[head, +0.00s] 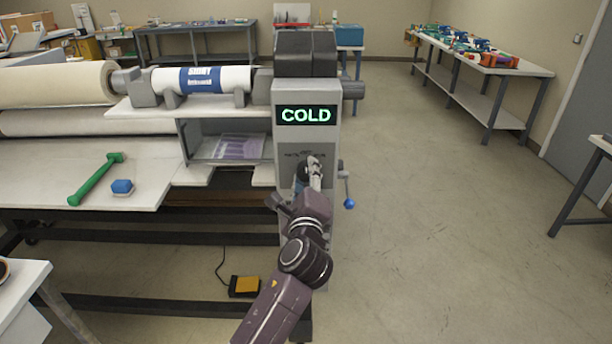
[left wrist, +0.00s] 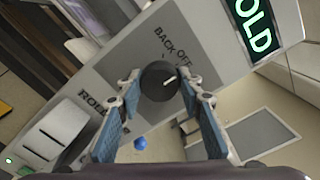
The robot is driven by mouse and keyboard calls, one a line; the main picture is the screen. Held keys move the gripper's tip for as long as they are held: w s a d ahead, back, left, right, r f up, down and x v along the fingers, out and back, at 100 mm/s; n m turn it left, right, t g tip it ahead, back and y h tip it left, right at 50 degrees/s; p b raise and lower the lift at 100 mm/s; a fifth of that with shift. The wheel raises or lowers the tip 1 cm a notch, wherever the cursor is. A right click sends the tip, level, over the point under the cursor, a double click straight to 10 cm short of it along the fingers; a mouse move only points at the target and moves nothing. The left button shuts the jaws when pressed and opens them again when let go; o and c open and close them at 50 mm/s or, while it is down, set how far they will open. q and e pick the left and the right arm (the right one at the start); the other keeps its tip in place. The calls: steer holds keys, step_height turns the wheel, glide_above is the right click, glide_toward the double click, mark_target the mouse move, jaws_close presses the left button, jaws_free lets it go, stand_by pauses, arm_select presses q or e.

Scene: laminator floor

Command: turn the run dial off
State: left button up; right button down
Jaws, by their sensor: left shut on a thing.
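The run dial (left wrist: 158,81) is a round black knob with a white pointer mark, on the grey panel of the laminator's end cabinet. In the left wrist view its pointer aims right and slightly up, below the printed word OFF and not straight at it. BACK is printed beside OFF, and ROLL is partly hidden at lower left. My left gripper (left wrist: 160,88) is shut on the dial, one finger on each side. In the head view my left gripper (head: 309,172) reaches the panel and hides most of the dial. My right gripper is in neither view.
The cabinet's display (head: 306,115) reads COLD in green. A crank with a blue ball (head: 349,203) hangs right of the panel. A yellow pedal (head: 245,286) is on the floor. Floor to the right is clear.

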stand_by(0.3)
arm_select(q)
steer(key=o, duration=1.1)
steer(key=shift+s, duration=0.1)
steer(key=s, duration=1.1)
steer(key=shift+s, duration=0.4)
